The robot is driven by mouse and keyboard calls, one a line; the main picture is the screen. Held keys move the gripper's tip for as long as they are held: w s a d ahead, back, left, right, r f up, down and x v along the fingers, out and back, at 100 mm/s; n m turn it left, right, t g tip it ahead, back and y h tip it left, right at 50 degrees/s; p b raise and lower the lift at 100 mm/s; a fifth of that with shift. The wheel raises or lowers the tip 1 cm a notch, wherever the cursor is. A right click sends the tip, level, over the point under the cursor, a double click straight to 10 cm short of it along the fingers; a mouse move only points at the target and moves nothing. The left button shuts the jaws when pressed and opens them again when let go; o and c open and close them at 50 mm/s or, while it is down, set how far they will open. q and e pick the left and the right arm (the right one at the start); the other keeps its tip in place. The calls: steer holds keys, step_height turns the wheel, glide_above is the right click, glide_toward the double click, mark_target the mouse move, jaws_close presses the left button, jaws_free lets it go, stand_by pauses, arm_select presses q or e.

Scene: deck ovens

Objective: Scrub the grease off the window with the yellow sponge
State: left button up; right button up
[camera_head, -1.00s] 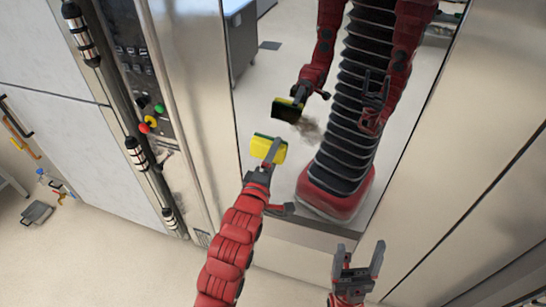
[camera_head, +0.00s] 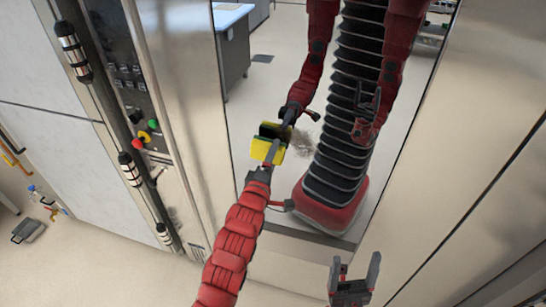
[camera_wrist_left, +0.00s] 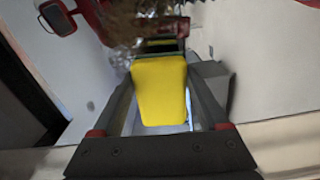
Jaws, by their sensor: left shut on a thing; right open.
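The window (camera_head: 245,110) is a tall mirror-like pane in the metal front, reflecting my own body. A brown-grey grease smear (camera_head: 304,143) lies on it, right of the sponge; it also shows in the left wrist view (camera_wrist_left: 130,22). My left gripper (camera_head: 270,157) is shut on the yellow sponge (camera_head: 262,150), which has a dark green scouring side facing the pane. The sponge also fills the middle of the left wrist view (camera_wrist_left: 160,92). It almost meets its reflection; I cannot tell whether it touches the glass. My right gripper (camera_head: 354,275) is open and empty, low and right.
A control panel (camera_head: 140,100) with coloured knobs and a rail with dark and silver handles (camera_head: 75,50) stand left of the window. Metal panels (camera_head: 440,140) flank it on the right. Small items lie on the floor (camera_head: 90,265) at far left.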

arm_select(q)
steer(key=shift+b+x, duration=0.5)
steer(key=shift+x, duration=0.45)
